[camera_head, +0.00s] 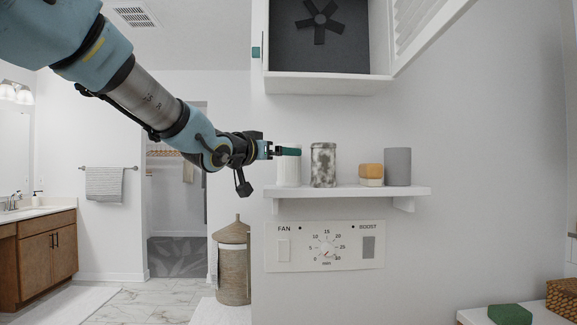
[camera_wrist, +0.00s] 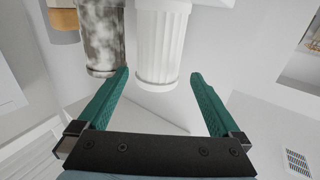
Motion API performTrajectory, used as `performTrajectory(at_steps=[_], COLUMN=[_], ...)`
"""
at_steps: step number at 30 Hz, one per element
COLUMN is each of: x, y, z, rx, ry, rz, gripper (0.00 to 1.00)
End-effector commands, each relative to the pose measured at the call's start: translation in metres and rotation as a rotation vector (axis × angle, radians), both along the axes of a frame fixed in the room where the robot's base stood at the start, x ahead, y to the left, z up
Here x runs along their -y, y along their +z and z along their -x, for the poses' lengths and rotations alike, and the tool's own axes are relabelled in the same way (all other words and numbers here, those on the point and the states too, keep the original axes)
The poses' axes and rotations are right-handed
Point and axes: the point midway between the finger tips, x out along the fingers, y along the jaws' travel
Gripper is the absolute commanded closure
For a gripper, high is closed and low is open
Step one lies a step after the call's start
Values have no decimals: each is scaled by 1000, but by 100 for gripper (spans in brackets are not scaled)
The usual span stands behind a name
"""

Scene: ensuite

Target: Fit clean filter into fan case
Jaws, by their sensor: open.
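The clean filter, a white ribbed cylinder (camera_head: 288,172), stands upright at the left end of the wall shelf. In the wrist view the clean filter (camera_wrist: 160,40) shows in line with the gap between my fingertips. My gripper (camera_head: 286,151) is open, with green fingers; the fingers also show in the wrist view (camera_wrist: 160,76). I cannot tell whether they touch the filter. A mottled grey, dirty-looking filter (camera_head: 323,165) stands just right of the clean one, close to one fingertip (camera_wrist: 102,38). The fan case (camera_head: 330,84) is on the wall above, open, with a black fan (camera_head: 320,20) inside.
The case's louvered door (camera_head: 420,25) stands open to the right. A fan control panel (camera_head: 325,246) is below the shelf. A wicker basket (camera_head: 233,265) stands on the floor.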

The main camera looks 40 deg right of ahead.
Motion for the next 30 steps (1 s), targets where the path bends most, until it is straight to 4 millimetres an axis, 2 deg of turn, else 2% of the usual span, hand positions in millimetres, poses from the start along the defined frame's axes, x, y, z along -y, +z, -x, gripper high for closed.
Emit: performTrajectory(at_steps=[12,21,30], x=[47,51,50], y=[-2,-3,-3], z=[-11,-12,-12], rx=[-2,-1,-1], ry=[-1,0,0], rz=[-2,-2,-2], gripper=[0,0,34])
